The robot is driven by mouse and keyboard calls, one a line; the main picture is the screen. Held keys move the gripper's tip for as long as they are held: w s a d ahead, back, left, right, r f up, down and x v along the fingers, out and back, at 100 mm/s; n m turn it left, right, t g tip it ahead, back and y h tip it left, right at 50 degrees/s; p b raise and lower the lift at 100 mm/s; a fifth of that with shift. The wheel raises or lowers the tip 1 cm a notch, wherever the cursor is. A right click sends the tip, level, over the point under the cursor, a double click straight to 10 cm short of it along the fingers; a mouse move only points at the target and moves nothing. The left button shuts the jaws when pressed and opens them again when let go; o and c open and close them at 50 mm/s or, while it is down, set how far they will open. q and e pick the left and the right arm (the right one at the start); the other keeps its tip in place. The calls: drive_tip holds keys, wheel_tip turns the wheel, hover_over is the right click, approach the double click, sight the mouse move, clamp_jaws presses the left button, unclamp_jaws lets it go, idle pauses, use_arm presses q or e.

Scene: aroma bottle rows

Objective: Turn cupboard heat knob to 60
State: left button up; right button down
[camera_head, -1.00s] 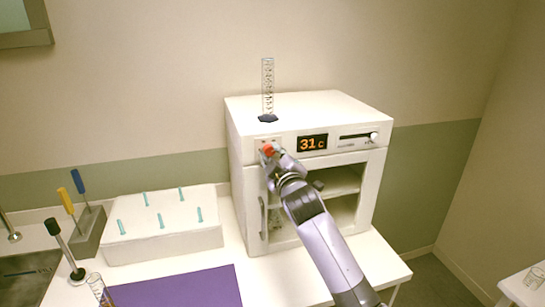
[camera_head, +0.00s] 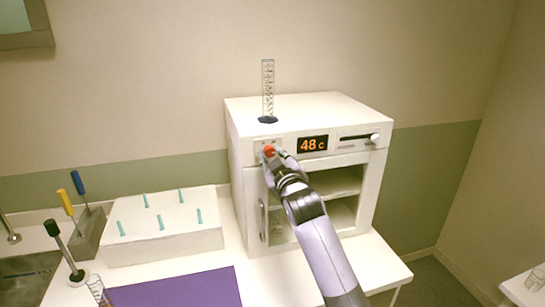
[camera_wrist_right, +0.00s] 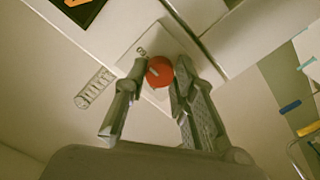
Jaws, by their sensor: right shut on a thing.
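The white cupboard (camera_head: 350,112) stands on the white table against the wall. Its red heat knob (camera_head: 269,151) is at the upper left of the front panel. The display (camera_head: 312,144) beside it reads 48 c in orange. My right gripper (camera_head: 272,155) is at the knob. In the right wrist view the red knob (camera_wrist_right: 159,72) sits between the two fingers of the right gripper (camera_wrist_right: 160,75), which is shut on it. A pale mark shows on the knob's face. My left gripper is not in view.
A graduated cylinder (camera_head: 267,92) stands on top of the cupboard. A slider (camera_head: 373,138) is at the panel's right. A white box with teal pegs (camera_head: 162,228), a purple mat (camera_head: 185,290) and a tool holder (camera_head: 90,236) lie to the left.

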drive_tip(key=shift+f, duration=0.15)
drive_tip(key=c, duration=1.3)
unclamp_jaws()
drive_tip(key=shift+c, duration=0.2)
drive_tip(key=v, duration=1.2)
